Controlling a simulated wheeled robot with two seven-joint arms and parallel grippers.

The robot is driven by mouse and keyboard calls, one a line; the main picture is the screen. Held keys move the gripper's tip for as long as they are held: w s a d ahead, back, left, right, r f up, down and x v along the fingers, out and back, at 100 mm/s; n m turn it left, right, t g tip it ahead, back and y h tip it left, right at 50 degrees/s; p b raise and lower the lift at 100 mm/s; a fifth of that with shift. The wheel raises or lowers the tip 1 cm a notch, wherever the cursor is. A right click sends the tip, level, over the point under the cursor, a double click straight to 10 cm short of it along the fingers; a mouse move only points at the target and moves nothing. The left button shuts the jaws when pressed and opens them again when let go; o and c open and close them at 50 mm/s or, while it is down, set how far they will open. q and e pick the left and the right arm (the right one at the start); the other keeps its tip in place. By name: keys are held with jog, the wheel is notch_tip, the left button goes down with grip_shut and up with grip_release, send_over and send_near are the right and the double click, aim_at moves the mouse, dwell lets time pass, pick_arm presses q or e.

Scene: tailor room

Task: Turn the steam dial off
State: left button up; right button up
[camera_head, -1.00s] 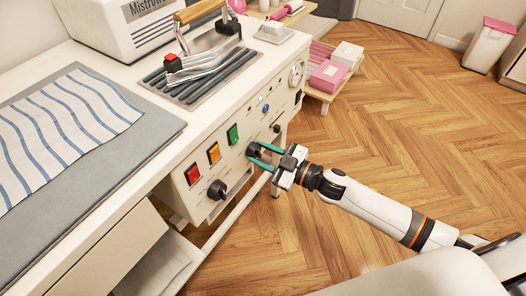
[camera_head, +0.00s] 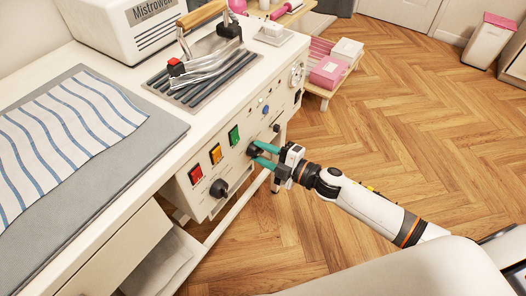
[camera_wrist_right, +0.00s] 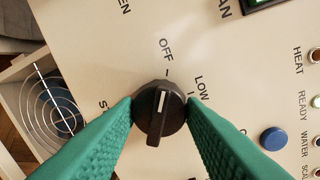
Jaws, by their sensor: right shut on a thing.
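The black steam dial (camera_wrist_right: 160,112) sits on the cream control panel in the right wrist view. Its white pointer line is toward the top, in line with the mark under OFF, with LOW to the right. My right gripper (camera_wrist_right: 161,110) is shut on the dial, one green finger on each side. In the head view the dial (camera_head: 252,151) is partly hidden by the fingers of my right gripper (camera_head: 260,155). My left gripper is not in view.
Red, amber and green switches (camera_head: 215,154) and another black knob (camera_head: 219,188) are on the same panel. An iron (camera_head: 205,57) rests on the dark ribbed rest above. Striped cloth (camera_head: 65,135) lies on the grey pad. The wooden floor on the right is open.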

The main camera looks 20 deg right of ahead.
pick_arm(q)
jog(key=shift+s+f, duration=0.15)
pick_arm(e)
jog(key=shift+n, duration=0.5)
jog(key=o, duration=1)
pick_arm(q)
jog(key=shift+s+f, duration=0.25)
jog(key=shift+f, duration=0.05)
pick_arm(e)
jog(key=shift+v, duration=6.05)
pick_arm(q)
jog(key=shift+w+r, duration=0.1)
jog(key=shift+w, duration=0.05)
pick_arm(e)
jog(key=shift+a, duration=0.1)
